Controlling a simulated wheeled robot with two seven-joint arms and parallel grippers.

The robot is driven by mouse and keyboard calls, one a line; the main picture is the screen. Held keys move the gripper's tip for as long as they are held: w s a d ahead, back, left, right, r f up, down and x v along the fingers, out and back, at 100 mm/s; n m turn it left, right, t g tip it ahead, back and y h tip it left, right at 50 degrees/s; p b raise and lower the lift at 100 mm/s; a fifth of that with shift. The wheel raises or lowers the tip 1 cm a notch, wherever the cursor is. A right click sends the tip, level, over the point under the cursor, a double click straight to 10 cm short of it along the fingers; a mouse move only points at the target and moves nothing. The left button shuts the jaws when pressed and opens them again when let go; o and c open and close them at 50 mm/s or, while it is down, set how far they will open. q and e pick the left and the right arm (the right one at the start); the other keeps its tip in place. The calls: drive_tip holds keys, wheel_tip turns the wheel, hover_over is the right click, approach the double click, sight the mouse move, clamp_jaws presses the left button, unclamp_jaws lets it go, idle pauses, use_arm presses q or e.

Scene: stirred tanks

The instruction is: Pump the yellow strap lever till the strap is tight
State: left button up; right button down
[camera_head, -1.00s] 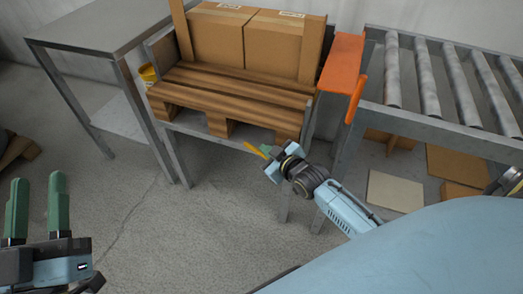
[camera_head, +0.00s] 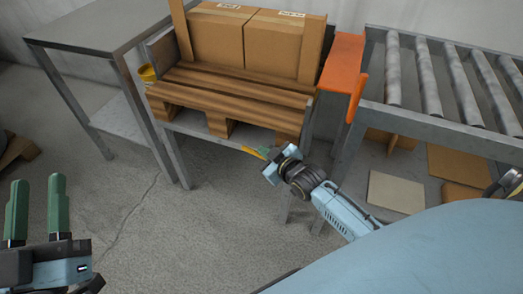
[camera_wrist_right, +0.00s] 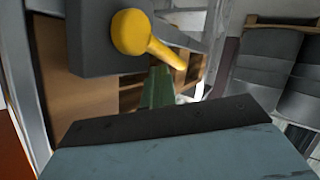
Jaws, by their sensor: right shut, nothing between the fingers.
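The yellow lever (camera_head: 252,152) sticks out to the left below the pallet's front edge, just left of my right gripper. In the right wrist view the lever (camera_wrist_right: 148,42) has a rounded knob and slants down to the right, in front of a dark grey block (camera_wrist_right: 90,38). My right gripper (camera_head: 265,154) is shut and empty; its green fingers (camera_wrist_right: 155,90) are just below the lever. I cannot tell whether they touch it. The strap cannot be made out. My left gripper (camera_head: 37,182) is open and empty at the lower left, far from the lever.
Two cardboard boxes (camera_head: 243,42) stand between wooden posts on a pallet (camera_head: 225,95). A yellow cup-like part (camera_head: 148,73) is at its left. A grey table (camera_head: 95,28) is at left, an orange panel (camera_head: 343,62) and roller conveyor (camera_head: 440,85) at right. The floor at front is clear.

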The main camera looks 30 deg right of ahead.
sight(260, 157)
drive_tip(key=shift+w+a+f+b, duration=0.3)
drive_tip(key=shift+f+b, duration=0.2)
drive_tip(key=shift+f, duration=0.2)
drive_tip(key=shift+w+a+f+b, duration=0.25)
drive_tip(key=shift+f+b, duration=0.2)
drive_tip(key=shift+f, duration=0.2)
idle(1.2)
drive_tip(key=shift+a+f, duration=0.2)
drive_tip(key=shift+f, duration=0.15)
idle(0.6)
wheel_tip(260, 157, up, 5)
drive_tip(key=s+d+p, duration=0.2)
drive_tip(key=p, duration=0.5)
drive_tip(key=shift+s+d+r, duration=0.15)
drive_tip(key=shift+d+r, duration=0.05)
drive_tip(key=shift+d, duration=0.05)
idle(0.5)
